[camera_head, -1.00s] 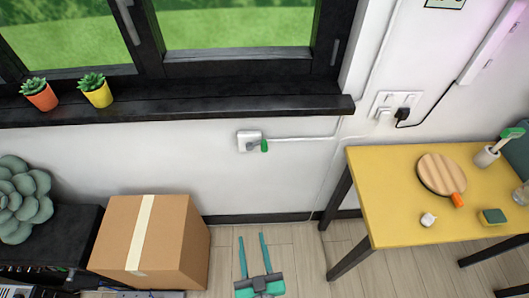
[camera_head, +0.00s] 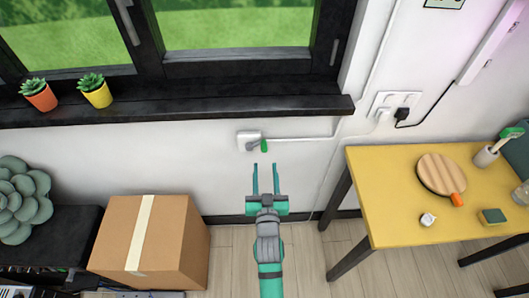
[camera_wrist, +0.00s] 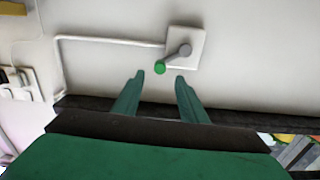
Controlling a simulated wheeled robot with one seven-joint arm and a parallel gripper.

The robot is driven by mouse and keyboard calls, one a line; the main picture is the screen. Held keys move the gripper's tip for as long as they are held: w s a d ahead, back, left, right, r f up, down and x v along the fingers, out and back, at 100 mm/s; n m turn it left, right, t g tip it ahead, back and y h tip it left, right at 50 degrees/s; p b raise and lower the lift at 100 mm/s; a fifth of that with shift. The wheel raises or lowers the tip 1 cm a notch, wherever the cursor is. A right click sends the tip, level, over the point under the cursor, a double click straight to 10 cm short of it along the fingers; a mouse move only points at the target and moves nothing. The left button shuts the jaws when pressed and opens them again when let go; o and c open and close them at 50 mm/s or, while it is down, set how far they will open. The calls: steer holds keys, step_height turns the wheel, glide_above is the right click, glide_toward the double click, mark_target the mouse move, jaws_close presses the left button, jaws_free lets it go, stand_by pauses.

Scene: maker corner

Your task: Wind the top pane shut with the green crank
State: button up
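The green crank (camera_head: 264,146) is a small green knob on a grey arm, fixed to a white wall plate (camera_head: 243,141) below the window sill. In the wrist view the green knob (camera_wrist: 160,70) shows just beyond the fingertips, between them in the picture, with the plate (camera_wrist: 194,38) above right. My gripper (camera_head: 265,165) is open and empty, its two fingers pointing up toward the crank, apparently not touching it. In the wrist view, the fingers of my gripper (camera_wrist: 160,76) stand apart. The window (camera_head: 235,30) shows only its lower part; the top pane is out of view.
The dark sill (camera_head: 200,109) holds two potted succulents. A cardboard box (camera_head: 180,240) stands on the floor at left. A yellow table (camera_head: 400,215) with small items stands at right. A white conduit (camera_head: 310,138) runs right from the crank plate.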

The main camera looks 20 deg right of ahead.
mark_target(264, 151)
steer(key=shift+x, duration=4)
steer(key=shift+f, duration=0.1)
jaws_close()
